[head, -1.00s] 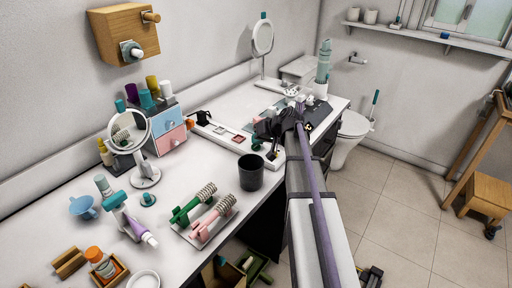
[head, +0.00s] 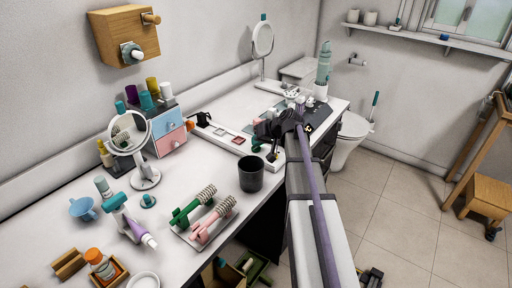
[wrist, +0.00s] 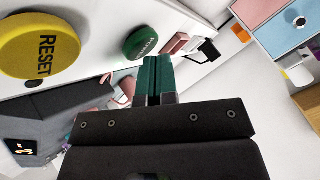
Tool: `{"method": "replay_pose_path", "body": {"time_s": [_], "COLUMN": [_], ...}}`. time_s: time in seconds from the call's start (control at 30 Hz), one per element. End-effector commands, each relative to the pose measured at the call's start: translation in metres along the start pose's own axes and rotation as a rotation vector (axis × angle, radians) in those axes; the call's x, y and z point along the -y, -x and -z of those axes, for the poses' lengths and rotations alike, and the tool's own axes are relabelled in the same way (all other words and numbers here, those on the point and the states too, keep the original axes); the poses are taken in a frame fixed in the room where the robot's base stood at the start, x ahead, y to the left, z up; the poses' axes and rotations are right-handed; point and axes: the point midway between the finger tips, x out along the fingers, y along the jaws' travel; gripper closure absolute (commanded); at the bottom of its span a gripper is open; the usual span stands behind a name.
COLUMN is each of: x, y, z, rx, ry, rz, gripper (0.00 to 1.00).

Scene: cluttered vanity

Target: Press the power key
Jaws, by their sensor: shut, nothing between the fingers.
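In the wrist view, a round green key (wrist: 140,42) with dark lettering, which I take to be the power key, stands on a white panel (wrist: 92,22). A large yellow key marked RESET (wrist: 40,45) is to its left. My gripper (wrist: 157,62) has its two teal fingers pressed together, with nothing between them. Its tips are just below and right of the green key; I cannot tell whether they touch it. In the head view my gripper (head: 257,141) is over the white strip on the counter, and my wrist hides much of the panel.
A pink tile (wrist: 178,42) and a small black object (wrist: 207,50) lie beyond the green key. A grey device with a lit display (wrist: 24,147) is at lower left. In the head view a dark cup (head: 250,173) stands close to my gripper, and a round mirror (head: 130,132) stands left.

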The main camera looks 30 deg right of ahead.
Motion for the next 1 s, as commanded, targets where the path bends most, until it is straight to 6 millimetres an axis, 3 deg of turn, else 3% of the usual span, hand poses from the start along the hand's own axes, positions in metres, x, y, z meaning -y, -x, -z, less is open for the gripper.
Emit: {"method": "replay_pose_path", "body": {"time_s": [0.53,1.0], "x": [0.008,0.031], "y": [0.010,0.043], "z": [0.008,0.031], "rx": [0.000,0.000], "ry": [0.000,0.000], "rz": [0.000,0.000], "gripper": [1.00,1.00]}}
